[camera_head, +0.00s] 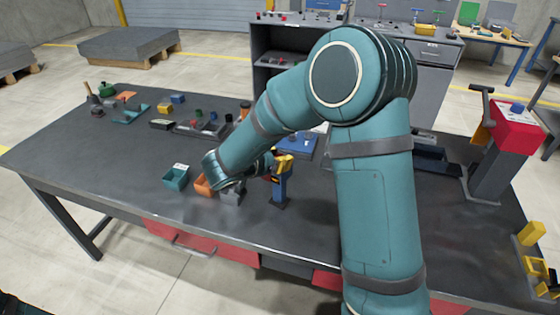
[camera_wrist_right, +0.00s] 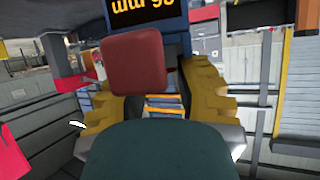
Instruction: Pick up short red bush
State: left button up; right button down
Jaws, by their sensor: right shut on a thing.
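The short red bush (camera_wrist_right: 137,62) is a small red block-like piece with rounded edges in the right wrist view. My right gripper (camera_wrist_right: 155,82) has yellow stepped fingers on both sides of it and is shut on it. Behind the bush is a blue gauge (camera_wrist_right: 150,15) with an orange-digit display. In the head view the blue gauge (camera_head: 279,187) stands upright on the table beside my right wrist. The gripper itself is small and partly hidden there. My left gripper is not in view.
Several small parts and trays lie farther back left. A red press-like machine (camera_head: 512,128) stands at the right. The table's front left is clear.

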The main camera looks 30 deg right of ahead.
jog(key=shift+s+f, duration=0.1)
jog(key=shift+f, duration=0.2)
notch_tip(320, 180, up, 9)
jog(key=p, duration=0.3)
jog(key=shift+r, duration=0.6)
jog(key=shift+w, duration=0.2)
